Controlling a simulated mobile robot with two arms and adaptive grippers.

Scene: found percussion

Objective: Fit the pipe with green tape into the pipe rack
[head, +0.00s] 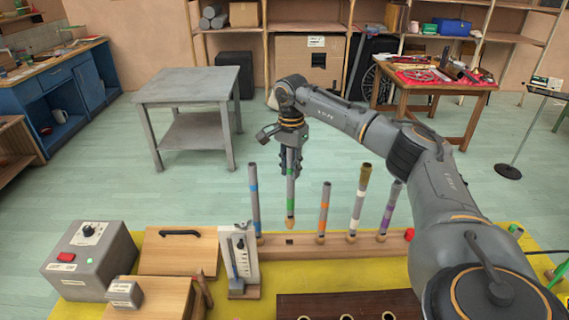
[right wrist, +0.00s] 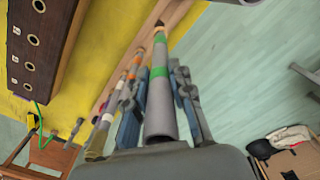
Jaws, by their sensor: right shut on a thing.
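My right gripper (head: 290,172) is shut on the grey pipe with green tape (head: 291,205) and holds it upright. The pipe's wooden lower end hangs just above the pipe rack (head: 272,252), over a dark hole between the blue-taped and orange-taped pipes. The right wrist view shows the green-taped pipe (right wrist: 161,75) between the fingers (right wrist: 158,100), its tip towards the rack; I cannot tell there whether it touches. The blue-taped pipe (head: 254,195), orange-taped pipe (head: 324,208), white-banded pipe (head: 359,202) and purple-taped pipe (head: 390,212) stand in the rack. My left gripper is not in view.
A white gauge stand (head: 240,262) is close to the rack's left end. A grey control box (head: 90,262) and wooden boxes (head: 178,252) stand further left. A dark block with holes (head: 345,306) lies in front on the yellow mat (head: 270,285). Behind the rack is open floor.

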